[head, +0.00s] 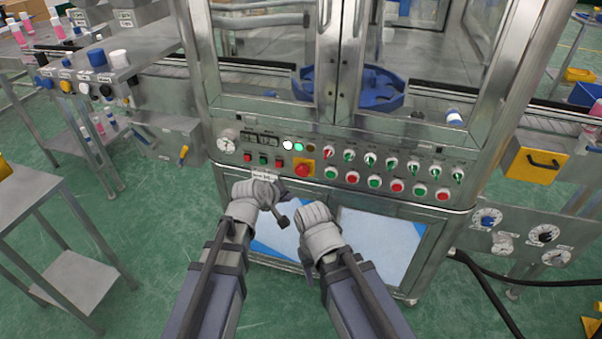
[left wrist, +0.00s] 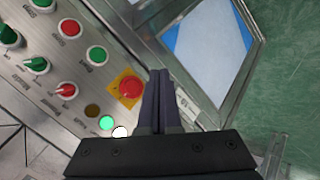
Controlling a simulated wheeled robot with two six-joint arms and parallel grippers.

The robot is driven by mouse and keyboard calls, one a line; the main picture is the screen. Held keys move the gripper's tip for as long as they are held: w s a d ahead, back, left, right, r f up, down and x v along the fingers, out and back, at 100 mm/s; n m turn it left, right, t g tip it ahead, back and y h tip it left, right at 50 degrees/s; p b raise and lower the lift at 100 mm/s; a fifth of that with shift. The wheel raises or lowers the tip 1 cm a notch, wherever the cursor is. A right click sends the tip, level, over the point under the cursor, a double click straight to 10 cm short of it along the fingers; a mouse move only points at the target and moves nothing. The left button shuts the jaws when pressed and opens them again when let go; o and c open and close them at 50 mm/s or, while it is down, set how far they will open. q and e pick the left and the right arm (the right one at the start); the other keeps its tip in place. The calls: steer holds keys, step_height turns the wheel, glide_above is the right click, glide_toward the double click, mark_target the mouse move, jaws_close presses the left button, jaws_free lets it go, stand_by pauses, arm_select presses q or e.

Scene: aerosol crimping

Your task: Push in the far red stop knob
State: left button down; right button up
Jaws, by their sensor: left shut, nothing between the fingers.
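A red mushroom stop knob (head: 303,169) sits on a yellow square plate on the front panel of the steel machine. In the left wrist view the red stop knob (left wrist: 131,87) is just left of my fingertips. My left gripper (head: 282,188) is shut and empty, its dark fingers close to the panel, below and left of the knob. In the left wrist view my left gripper (left wrist: 159,75) partly overlaps the yellow plate; I cannot tell whether it touches. My right gripper (head: 319,230) is in front of the lower cabinet, its fingers hidden behind its own body.
White, green and amber lamps (head: 299,147) sit above the knob. Several red and green buttons (head: 352,177) and green selectors (head: 370,161) fill the panel to its right. A dial (head: 227,145) and small buttons are at its left. Lower window doors (head: 380,245) lie below.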

arm_select(q)
glide_toward(301, 176)
steer(key=shift+s+f+x, duration=0.15)
steer(key=shift+x, duration=0.7)
steer(key=shift+s+f+x, duration=0.1)
steer(key=shift+s+x, duration=0.05)
steer(key=shift+x, duration=0.7)
steer(key=shift+s+f+x, duration=0.15)
steer(key=shift+x, duration=0.7)
steer(key=shift+w, duration=0.1)
steer(key=shift+w+d, duration=0.1)
steer(key=shift+w, duration=0.2)
steer(key=shift+w+d, duration=0.1)
steer(key=shift+w, duration=0.3)
stand_by(0.6)
steer(key=shift+s+a, duration=0.25)
steer(key=shift+s, duration=0.55)
steer(key=shift+s, duration=0.1)
steer(key=s, duration=0.1)
steer(key=s+a, duration=0.1)
steer(key=s, duration=0.2)
steer(key=shift+s+a, duration=0.25)
steer(key=shift+a, duration=0.05)
